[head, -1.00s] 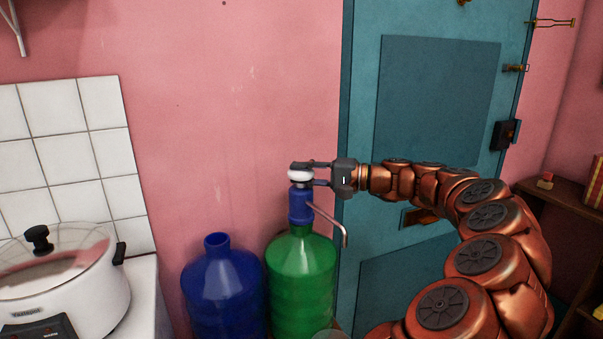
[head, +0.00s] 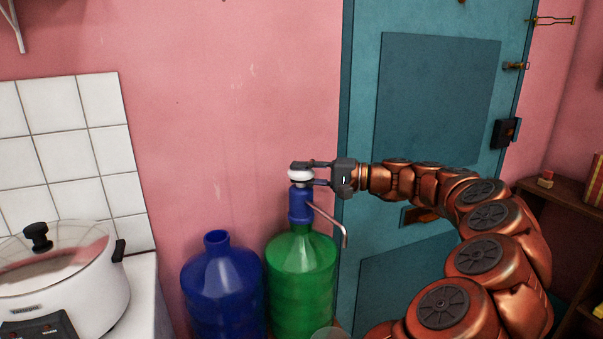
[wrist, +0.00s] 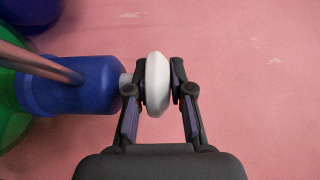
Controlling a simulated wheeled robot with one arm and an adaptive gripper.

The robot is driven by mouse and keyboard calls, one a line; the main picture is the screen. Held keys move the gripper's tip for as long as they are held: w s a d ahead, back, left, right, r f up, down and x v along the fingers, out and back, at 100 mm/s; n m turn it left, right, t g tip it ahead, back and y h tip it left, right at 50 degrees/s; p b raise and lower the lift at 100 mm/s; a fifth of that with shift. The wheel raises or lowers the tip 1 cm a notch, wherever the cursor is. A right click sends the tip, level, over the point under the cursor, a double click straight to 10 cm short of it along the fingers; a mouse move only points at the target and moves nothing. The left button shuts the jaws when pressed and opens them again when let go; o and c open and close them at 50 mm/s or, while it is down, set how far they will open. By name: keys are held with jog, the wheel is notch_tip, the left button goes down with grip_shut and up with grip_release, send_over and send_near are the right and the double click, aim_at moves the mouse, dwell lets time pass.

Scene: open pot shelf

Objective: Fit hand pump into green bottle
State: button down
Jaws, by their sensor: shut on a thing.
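The hand pump (head: 301,205) has a blue body, a white top and a thin metal spout pointing right and down. It stands upright at the mouth of the green bottle (head: 302,280); whether it is fully seated cannot be told. My gripper (head: 301,174) is shut on the pump's white top, one finger above and one below it. In the wrist view, the white top (wrist: 157,84) sits between both fingers, with the blue pump body (wrist: 80,86) to the left and the green bottle (wrist: 10,115) at the left edge. The bottle's mouth is hidden by the pump.
An open blue bottle (head: 222,290) stands just left of the green one. A white lidded pot (head: 62,285) sits on a counter at the far left. A teal door (head: 430,100) is behind my arm, and a wooden shelf (head: 560,200) is at the right.

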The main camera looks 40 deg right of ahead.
jog(key=c, duration=0.9)
grip_release()
jog(key=shift+f, duration=0.1)
jog(key=shift+c, duration=0.2)
jog(key=v, duration=1.3)
dwell(0.7)
jog(key=shift+f, duration=0.15)
dwell(0.4)
